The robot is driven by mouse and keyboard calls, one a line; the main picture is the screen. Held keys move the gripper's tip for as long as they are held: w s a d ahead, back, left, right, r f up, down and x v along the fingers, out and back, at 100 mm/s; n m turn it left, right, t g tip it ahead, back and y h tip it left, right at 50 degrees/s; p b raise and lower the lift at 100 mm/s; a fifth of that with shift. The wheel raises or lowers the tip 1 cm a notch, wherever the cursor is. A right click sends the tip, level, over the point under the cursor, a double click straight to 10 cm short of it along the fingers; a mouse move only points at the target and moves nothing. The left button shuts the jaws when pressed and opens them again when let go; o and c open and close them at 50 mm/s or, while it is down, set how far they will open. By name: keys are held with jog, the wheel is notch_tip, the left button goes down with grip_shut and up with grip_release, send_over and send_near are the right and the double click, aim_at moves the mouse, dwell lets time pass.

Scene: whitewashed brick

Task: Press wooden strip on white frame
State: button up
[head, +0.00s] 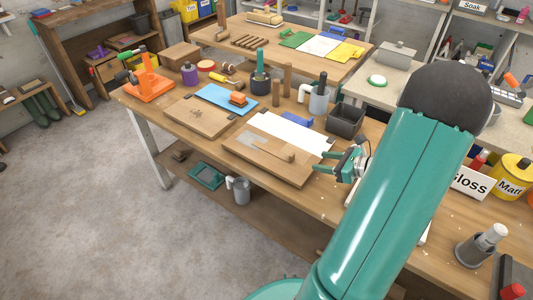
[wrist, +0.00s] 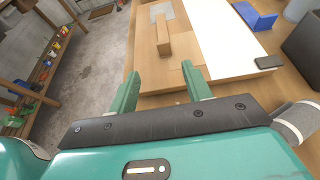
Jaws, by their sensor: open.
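A short wooden strip (head: 283,153) lies on a wooden board (head: 258,165) near the front of the workbench. In the wrist view the strip (wrist: 163,36) lies ahead of my gripper (wrist: 160,80). A flat white panel (head: 290,131) lies beside the strip, on the same board; it also shows in the wrist view (wrist: 225,40). I cannot tell whether it is the white frame. My gripper (head: 328,166) is open and empty, by the board's right end, apart from the strip. A white edge (head: 424,236) beside my arm is mostly hidden.
A dark bin (head: 346,120) and a blue block (head: 299,122) stand behind the panel. A blue sheet with an orange block (head: 238,99) lies to the left. An orange stand (head: 149,85) is at the far left end. Paint tins and a spray bottle are at right.

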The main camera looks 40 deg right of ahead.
aim_at(294, 156)
jog(key=x, duration=0.7)
jog(key=shift+w+d+f, duration=0.1)
jog(key=shift+w+f, duration=0.05)
jog(key=shift+w, duration=0.05)
jog(key=x, duration=0.6)
jog(key=shift+d, duration=0.2)
grip_shut()
